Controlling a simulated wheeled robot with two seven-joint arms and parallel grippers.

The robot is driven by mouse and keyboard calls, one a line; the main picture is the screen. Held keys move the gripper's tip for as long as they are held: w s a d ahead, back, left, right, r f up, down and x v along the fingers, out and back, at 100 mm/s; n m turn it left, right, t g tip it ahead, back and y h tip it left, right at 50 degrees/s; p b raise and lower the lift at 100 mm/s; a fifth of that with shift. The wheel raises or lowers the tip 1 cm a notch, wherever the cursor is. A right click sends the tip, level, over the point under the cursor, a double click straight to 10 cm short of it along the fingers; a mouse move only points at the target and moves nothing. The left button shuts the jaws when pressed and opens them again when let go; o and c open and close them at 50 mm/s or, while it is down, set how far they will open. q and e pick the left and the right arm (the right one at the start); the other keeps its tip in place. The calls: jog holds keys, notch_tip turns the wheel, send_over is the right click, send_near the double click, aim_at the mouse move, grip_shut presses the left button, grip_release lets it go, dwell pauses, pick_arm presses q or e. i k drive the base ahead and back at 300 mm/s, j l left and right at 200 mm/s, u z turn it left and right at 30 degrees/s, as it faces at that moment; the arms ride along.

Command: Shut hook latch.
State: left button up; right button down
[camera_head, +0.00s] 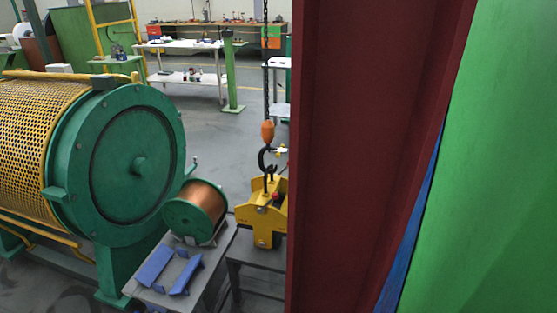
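Below the hook is a yellow lifting device (262,213) with a shackle-like top ring (270,184) and a red knob. The hook appears close to this ring; whether it is engaged cannot be told. Neither of my grippers is in view.
A dark red column (365,130) and a green panel (500,170) fill the right side. A copper spool (203,206) and blue brackets (168,269) lie on a grey stand. A green drum machine (135,165) stands left.

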aim_at(282, 150)
jog(key=k+z, duration=0.35)
jog(key=k+l+z, duration=0.15)
jog(key=z, duration=0.25)
jog(key=i+j+z, duration=0.15)
jog(key=j+z, duration=0.2)
jog(key=j, duration=0.15)
jog(key=j+z, duration=0.4)
jog(key=j, duration=0.15)
jog(key=j+z, duration=0.35)
jog(key=j, duration=0.55)
